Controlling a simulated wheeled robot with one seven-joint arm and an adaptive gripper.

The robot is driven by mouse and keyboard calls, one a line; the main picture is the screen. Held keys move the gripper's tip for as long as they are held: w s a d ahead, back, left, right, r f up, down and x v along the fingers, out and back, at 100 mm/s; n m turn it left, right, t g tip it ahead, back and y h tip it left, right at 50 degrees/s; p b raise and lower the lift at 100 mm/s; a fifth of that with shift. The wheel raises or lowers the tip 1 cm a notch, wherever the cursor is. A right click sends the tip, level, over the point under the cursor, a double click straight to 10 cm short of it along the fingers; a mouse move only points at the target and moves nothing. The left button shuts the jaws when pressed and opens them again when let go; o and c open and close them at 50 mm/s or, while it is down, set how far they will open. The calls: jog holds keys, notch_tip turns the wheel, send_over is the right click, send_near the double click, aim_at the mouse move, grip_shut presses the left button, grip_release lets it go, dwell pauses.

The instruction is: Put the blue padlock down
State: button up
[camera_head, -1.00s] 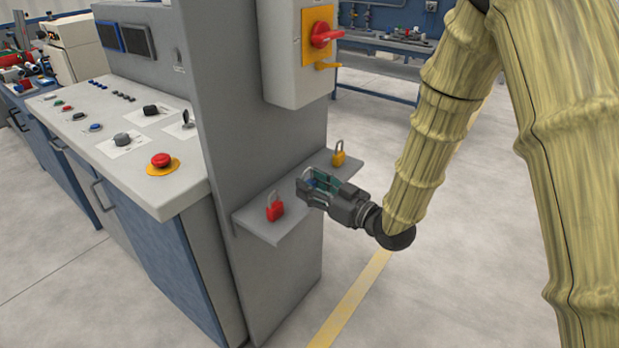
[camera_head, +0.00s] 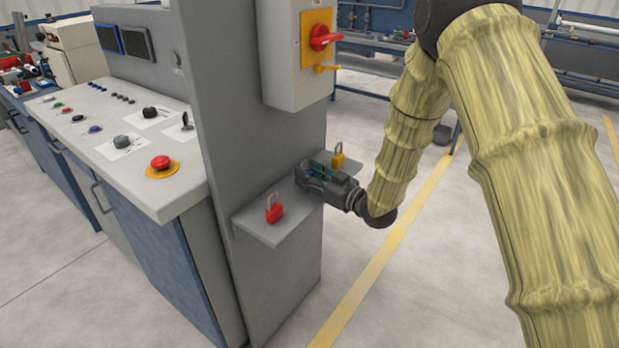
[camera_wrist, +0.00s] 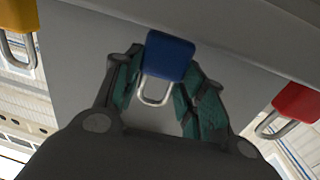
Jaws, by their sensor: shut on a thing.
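The blue padlock (camera_wrist: 168,57) shows in the wrist view with its steel shackle between my gripper's green-lined fingers. My gripper (camera_wrist: 158,92) is shut on it. In the head view my gripper (camera_head: 312,174) is over the middle of the small grey shelf (camera_head: 262,228), and it hides the blue padlock there. I cannot tell whether the padlock touches the shelf. A red padlock (camera_head: 274,213) stands on the shelf to the left of my gripper. A yellow padlock (camera_head: 338,160) stands to the right, at the far end. Both also show in the wrist view, red (camera_wrist: 299,103) and yellow (camera_wrist: 18,18).
The grey cabinet wall (camera_head: 235,130) rises directly behind the shelf. A switch box (camera_head: 285,60) with a red rotary switch (camera_head: 322,37) hangs above it. A control desk (camera_head: 120,150) stands at the left. The floor on the right is open.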

jog(key=shift+f, duration=0.3)
jog(key=shift+f, duration=0.15)
jog(key=o, duration=1.2)
